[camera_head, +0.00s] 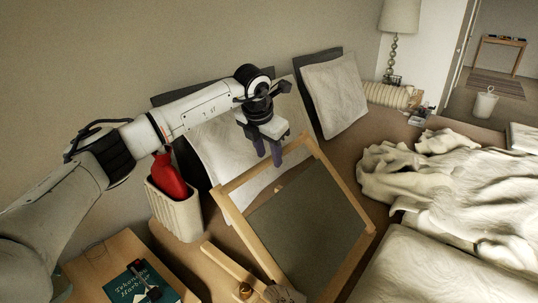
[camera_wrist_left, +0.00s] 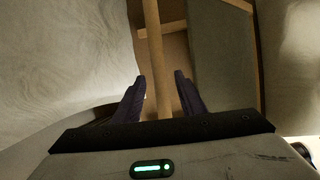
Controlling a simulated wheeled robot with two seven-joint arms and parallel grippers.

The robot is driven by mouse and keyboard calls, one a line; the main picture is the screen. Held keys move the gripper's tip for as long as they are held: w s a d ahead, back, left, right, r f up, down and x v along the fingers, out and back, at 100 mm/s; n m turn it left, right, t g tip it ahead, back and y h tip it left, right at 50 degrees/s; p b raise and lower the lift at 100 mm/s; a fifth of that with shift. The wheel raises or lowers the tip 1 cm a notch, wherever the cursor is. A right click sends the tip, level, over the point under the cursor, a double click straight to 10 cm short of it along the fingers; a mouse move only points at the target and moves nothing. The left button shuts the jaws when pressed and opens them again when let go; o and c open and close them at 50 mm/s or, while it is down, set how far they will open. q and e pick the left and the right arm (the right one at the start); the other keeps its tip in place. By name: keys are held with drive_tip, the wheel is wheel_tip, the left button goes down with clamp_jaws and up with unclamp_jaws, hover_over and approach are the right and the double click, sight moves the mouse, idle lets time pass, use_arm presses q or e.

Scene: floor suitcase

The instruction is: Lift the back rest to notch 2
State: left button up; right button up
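The back rest is a tilted wooden frame with a grey-green panel (camera_head: 310,220), in the middle of the head view. My left gripper (camera_head: 269,160) hangs over the frame's upper edge, fingers pointing down. In the left wrist view the gripper (camera_wrist_left: 160,78) is open, and a wooden bar (camera_wrist_left: 155,45) of the frame runs between the two dark fingers with gaps on both sides. The panel (camera_wrist_left: 220,65) lies to the right of it there. The notches and the support behind the back rest cannot be made out. My right gripper is not in view.
A cream bin (camera_head: 177,212) with a red object (camera_head: 170,178) stands left of the frame. A low wooden table (camera_head: 88,275) with a green book (camera_head: 150,287) is at lower left. White cushions (camera_head: 336,95) lean on the wall. Rumpled bedding (camera_head: 450,195) lies right.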

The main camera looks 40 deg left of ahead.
use_arm(q)
drive_tip(key=shift+w+f, duration=0.1)
drive_tip(key=shift+f, duration=0.2)
clamp_jaws()
drive_tip(key=d+r+p, duration=0.1)
drive_tip(key=d+r, duration=0.1)
drive_tip(key=d, duration=0.1)
drive_tip(key=shift+r+p, duration=0.35)
drive_tip(key=shift+p, duration=0.05)
unclamp_jaws()
drive_tip(key=shift+d, duration=0.1)
drive_tip(key=shift+r, duration=0.1)
